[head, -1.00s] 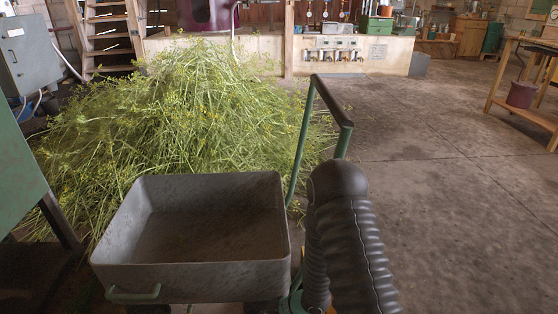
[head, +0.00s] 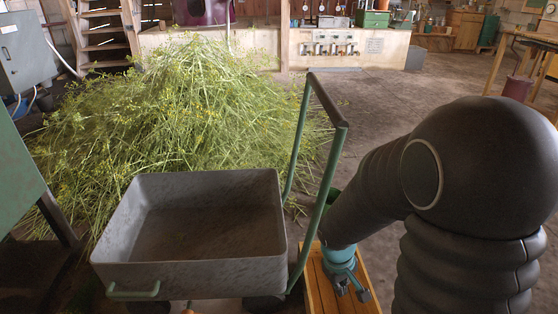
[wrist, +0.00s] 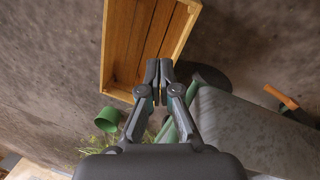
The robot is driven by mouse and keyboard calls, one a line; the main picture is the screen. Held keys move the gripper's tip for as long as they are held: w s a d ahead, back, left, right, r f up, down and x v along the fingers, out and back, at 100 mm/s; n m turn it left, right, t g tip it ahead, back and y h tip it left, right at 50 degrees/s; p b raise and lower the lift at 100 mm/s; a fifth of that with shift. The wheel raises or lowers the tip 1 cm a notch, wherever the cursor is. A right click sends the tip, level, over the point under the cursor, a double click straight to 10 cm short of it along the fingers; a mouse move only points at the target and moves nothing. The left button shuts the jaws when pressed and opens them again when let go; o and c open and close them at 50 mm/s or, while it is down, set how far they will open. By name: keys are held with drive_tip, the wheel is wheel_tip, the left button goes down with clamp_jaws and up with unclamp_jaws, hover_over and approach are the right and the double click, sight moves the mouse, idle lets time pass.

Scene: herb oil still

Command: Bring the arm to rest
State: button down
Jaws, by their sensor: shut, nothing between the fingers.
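My arm, in a dark ribbed sleeve, fills the right side of the head view and bends down toward the left. My gripper (head: 352,290) hangs at its end, fingers pointing down, over a wooden slatted crate (head: 312,284). In the wrist view my gripper (wrist: 159,74) is shut with its fingertips together and nothing between them. The crate (wrist: 118,50) shows just beyond the fingertips there. I cannot tell the height of the fingers above the crate.
A grey cart (head: 127,250) with a green handle (head: 326,190) stands left of my gripper. A heap of cut herbs (head: 180,110) lies behind it. A green cup (wrist: 108,119) and an orange-handled tool (wrist: 281,97) show in the wrist view. The floor (head: 400,120) behind is open.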

drive_tip(key=s+r+m+t+p, duration=0.1)
drive_tip(key=s+r, duration=0.3)
drive_tip(key=r, duration=0.5)
drive_tip(key=s+r+m+t+y+p, duration=0.1)
drive_tip(key=s+r, duration=0.3)
drive_tip(key=r, duration=0.5)
drive_tip(key=s+r+m+t+y+p, duration=0.1)
drive_tip(key=s+r+m+t, duration=0.2)
drive_tip(key=r, duration=0.6)
drive_tip(key=shift+s+r+p, duration=0.2)
drive_tip(key=shift+s+p, duration=0.1)
drive_tip(key=shift+s, duration=0.35)
